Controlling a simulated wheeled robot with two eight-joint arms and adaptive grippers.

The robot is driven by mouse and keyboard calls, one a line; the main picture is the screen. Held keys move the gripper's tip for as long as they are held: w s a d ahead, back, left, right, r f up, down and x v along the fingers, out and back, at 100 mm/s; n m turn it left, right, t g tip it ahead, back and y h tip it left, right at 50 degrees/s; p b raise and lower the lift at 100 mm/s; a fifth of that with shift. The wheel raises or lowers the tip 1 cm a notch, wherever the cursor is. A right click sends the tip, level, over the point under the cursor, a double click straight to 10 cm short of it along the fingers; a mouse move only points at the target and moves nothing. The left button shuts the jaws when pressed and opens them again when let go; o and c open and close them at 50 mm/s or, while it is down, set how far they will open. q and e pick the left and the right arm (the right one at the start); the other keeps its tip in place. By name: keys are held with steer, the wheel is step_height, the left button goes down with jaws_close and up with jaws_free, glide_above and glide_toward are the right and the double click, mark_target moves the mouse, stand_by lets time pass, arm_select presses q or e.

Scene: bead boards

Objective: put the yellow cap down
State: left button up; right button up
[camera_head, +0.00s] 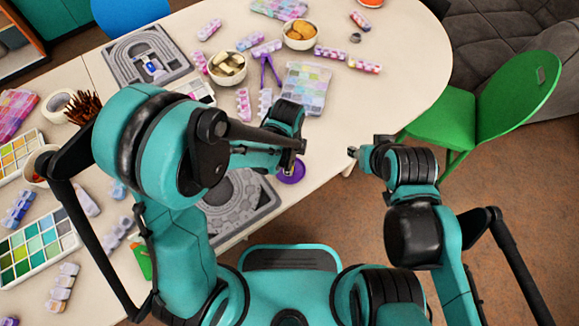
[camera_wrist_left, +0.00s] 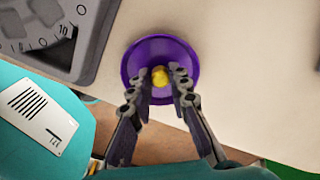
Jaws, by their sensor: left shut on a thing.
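The small yellow cap (camera_wrist_left: 160,77) is between the fingertips of my left gripper (camera_wrist_left: 159,82), which is shut on it. The cap shows over a round purple dish (camera_wrist_left: 134,62) in the left wrist view; I cannot tell whether it touches the dish. In the head view my left gripper (camera_head: 300,147) is just above the purple dish (camera_head: 291,174) near the table's front edge, and the cap is hidden. My right gripper (camera_head: 353,152) is off the table's front edge, away from the dish; its fingers are too small to read.
A grey bead board (camera_head: 240,205) lies left of the dish, partly behind my left arm. Another grey board (camera_head: 147,55) lies at the back left. Bowls of food (camera_head: 301,43), bead boxes and paint palettes cover the table (camera_head: 400,95). The table's right side is mostly clear. A green chair (camera_head: 505,100) stands at right.

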arm_select(q)
steer(key=shift+f, duration=0.3)
steer(key=o, duration=0.7)
